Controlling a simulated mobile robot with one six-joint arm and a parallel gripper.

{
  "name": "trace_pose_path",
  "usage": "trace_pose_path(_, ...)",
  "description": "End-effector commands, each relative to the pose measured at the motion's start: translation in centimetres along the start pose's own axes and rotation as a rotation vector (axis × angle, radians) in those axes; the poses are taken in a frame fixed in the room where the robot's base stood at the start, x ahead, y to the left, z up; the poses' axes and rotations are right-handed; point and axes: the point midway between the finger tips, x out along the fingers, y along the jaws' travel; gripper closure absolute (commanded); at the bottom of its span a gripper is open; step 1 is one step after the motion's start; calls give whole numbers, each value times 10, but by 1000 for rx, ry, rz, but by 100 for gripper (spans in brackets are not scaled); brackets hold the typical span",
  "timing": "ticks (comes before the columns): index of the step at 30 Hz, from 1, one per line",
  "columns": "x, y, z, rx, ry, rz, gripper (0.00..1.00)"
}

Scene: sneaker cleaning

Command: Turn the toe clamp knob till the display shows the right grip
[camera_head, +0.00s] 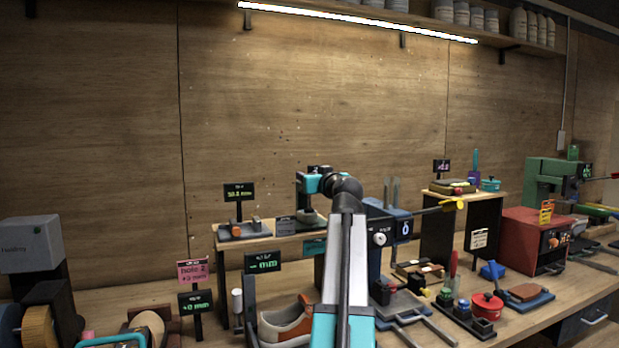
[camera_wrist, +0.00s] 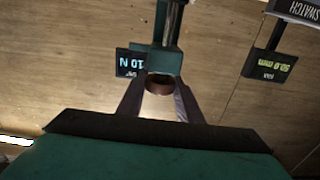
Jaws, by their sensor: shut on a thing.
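In the wrist view, my gripper (camera_wrist: 160,95) is shut on a round brown knob (camera_wrist: 158,85). The knob sits at the end of a dark green clamp post (camera_wrist: 168,40), which appears upside down. A small dark display (camera_wrist: 130,62) beside the knob shows pale blue digits, upside down, that look like 10 N. In the head view, the green clamp stand (camera_head: 308,216) is on the raised shelf, next to my wrist. My arm and wrist hide the fingers and the knob there.
A display reading about 50.0 mm (camera_head: 239,192) stands left of the clamp; it also shows in the wrist view (camera_wrist: 270,65). A sneaker (camera_head: 284,326) lies below on the bench. A red box (camera_head: 525,238) and several tools crowd the right side.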

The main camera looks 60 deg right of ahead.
Motion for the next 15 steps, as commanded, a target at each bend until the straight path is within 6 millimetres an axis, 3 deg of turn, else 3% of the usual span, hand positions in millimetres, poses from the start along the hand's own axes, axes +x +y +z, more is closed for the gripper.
trace_pose_path(15,-1,-1,-3,-3,1,84,90)
